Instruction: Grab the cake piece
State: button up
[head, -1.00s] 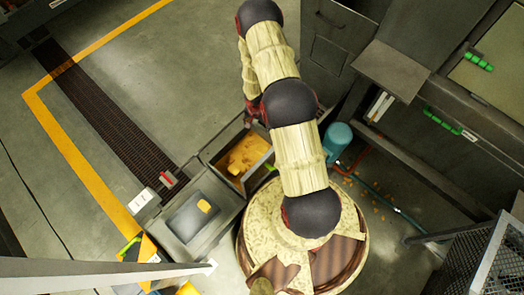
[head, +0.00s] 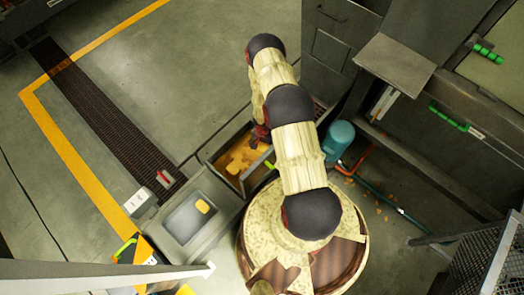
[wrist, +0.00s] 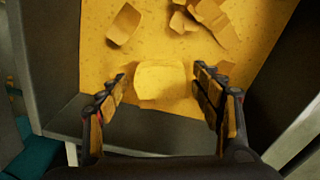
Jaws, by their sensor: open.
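A pale yellow cake piece (wrist: 160,82) lies in a bin (wrist: 140,128) on a yellow-covered floor. In the wrist view my gripper (wrist: 160,74) is open, with one finger on each side of this piece. The fingers look apart from it; their exact height above it is hard to judge. In the head view my gripper (head: 260,136) is low over the right side of the bin (head: 222,176), and the piece between its fingers cannot be singled out there.
More cake pieces (wrist: 125,24) lie farther into the bin. The bin's walls stand close on both sides. A teal cylinder (head: 339,138) stands to the right. Open floor lies left.

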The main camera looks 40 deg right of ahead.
jog(key=shift+f, duration=0.3)
jog(key=shift+c, duration=0.8)
jog(key=c, duration=1.1)
jog(key=shift+r, duration=0.1)
